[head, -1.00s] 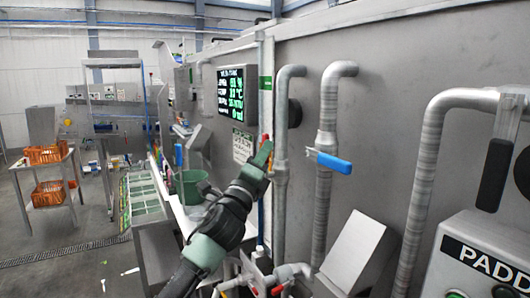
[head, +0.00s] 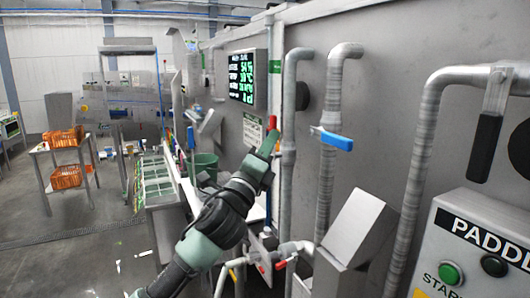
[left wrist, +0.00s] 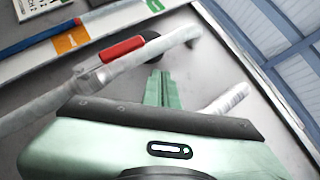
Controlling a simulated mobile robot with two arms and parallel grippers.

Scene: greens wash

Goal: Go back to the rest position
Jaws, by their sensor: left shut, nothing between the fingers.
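My left gripper (head: 268,144) is green and dark, reaching up from the bottom of the head view. It is shut and empty. Its fingertips are close to a red valve handle (head: 272,122) on a pipe by the steel wall. In the left wrist view the shut fingers (left wrist: 158,88) point at the grey wall, with the red handle (left wrist: 122,48) just beyond and to their left. I cannot tell whether they touch it. My right gripper is not in view.
Pipes run along the wall, one with a blue-handled valve (head: 333,138). A control box (head: 480,245) stands at the right. A lit display (head: 242,77) hangs on the wall. A green bucket (head: 204,168) stands behind my arm.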

